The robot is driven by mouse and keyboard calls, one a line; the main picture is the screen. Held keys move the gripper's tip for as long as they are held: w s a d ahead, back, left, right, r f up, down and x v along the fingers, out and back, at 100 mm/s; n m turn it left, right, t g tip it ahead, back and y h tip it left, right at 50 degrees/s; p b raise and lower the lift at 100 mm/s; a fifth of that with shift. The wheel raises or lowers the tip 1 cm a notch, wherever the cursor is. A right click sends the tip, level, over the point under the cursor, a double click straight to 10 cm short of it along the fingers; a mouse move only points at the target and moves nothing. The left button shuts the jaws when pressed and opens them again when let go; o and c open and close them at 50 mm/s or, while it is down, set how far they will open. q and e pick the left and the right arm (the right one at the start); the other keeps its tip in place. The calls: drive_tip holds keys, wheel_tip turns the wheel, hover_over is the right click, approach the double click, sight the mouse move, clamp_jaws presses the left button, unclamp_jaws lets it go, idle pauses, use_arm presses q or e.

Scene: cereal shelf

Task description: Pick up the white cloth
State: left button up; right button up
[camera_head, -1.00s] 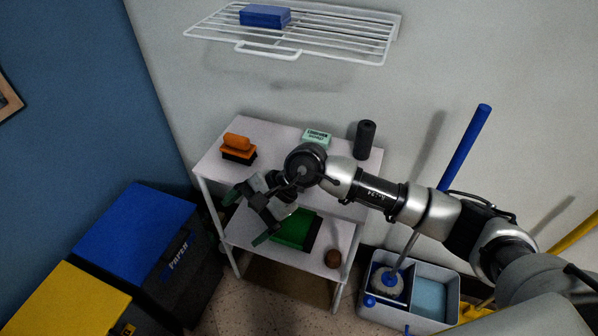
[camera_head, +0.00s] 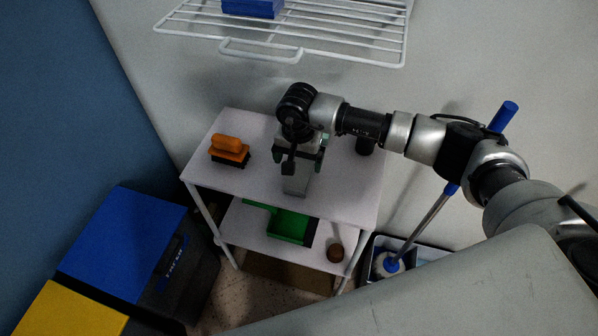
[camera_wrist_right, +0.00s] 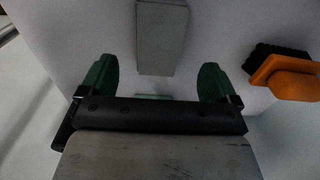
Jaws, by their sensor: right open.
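My right gripper (camera_head: 299,152) is over the top of the white shelf unit, pointing down. In the right wrist view the gripper (camera_wrist_right: 158,80) has its two green fingers wide apart with nothing held between them. A pale grey, block-shaped thing (camera_head: 296,184) lies on the top shelf just in front of the gripper; it also shows in the wrist view (camera_wrist_right: 162,38), beyond the fingertips. I cannot tell whether it is the white cloth; no other cloth is clear. A pale green item (camera_wrist_right: 152,97) is partly hidden behind the gripper's bar. My left gripper is not in view.
An orange brush (camera_head: 229,150) stands left on the shelf top (camera_head: 255,185); a black cylinder (camera_head: 365,144) is partly hidden behind my arm. Below are a green bin (camera_head: 290,227) and a brown ball (camera_head: 335,252). A wire rack (camera_head: 330,38) hangs above. A mop (camera_head: 425,222) stands right.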

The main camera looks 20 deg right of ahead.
sight(300, 173)
drive_tip(key=shift+f, duration=0.45)
drive_tip(key=shift+w+f, duration=0.15)
drive_tip(key=shift+f, duration=0.15)
drive_tip(key=f+p, duration=0.1)
drive_tip(key=f, duration=0.1)
drive_tip(key=f+p, duration=0.1)
drive_tip(key=f, duration=0.1)
drive_tip(key=shift+s+d+f, duration=0.15)
drive_tip(key=shift+s+f, duration=0.05)
drive_tip(key=shift+w+f, duration=0.1)
drive_tip(key=shift+f, duration=0.2)
drive_tip(key=shift+c, duration=0.6)
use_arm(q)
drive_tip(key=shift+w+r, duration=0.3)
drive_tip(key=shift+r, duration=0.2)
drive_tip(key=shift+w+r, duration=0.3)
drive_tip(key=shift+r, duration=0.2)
use_arm(e)
drive_tip(key=c, duration=0.9)
drive_tip(key=shift+r, duration=0.1)
